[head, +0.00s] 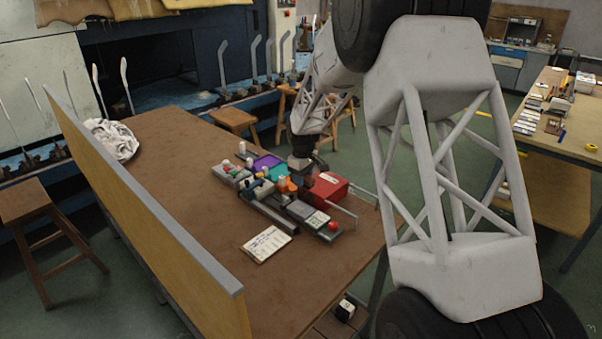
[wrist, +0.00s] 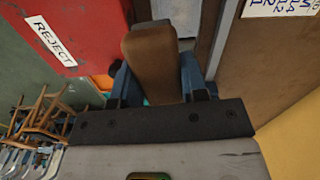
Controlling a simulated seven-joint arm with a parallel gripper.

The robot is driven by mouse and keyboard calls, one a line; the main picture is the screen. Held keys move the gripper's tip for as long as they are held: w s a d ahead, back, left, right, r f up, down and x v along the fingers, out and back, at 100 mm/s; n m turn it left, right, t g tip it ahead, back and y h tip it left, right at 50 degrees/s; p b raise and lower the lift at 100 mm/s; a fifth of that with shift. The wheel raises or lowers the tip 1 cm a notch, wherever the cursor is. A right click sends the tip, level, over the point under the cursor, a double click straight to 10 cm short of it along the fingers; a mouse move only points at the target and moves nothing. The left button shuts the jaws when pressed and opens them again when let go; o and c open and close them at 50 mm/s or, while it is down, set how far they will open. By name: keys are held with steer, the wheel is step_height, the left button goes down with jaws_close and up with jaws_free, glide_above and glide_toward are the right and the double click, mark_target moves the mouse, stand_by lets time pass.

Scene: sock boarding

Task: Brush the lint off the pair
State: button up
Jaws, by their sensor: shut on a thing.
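My gripper (wrist: 157,82) is shut on a brown block-shaped thing, perhaps the brush (wrist: 150,50), which stands between its dark blue fingers in the wrist view. In the head view my gripper (head: 303,166) is over the far right part of the brown table, beside the red box and the cluster of small items. What it holds is too small to make out there. I cannot pick out the sock pair for certain in either view. Any bristles or lint are not visible.
A red box (head: 327,187), labelled REJECT in the wrist view (wrist: 85,35), stands close to my gripper. Purple, teal and orange trays and grey holders crowd beside it. A written card (head: 267,244) lies in front. Crumpled white cloth (head: 112,139) lies far left. A tall yellow panel (head: 150,220) edges the table.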

steer(key=shift+s+m, duration=0.5)
steer(key=shift+s, duration=0.1)
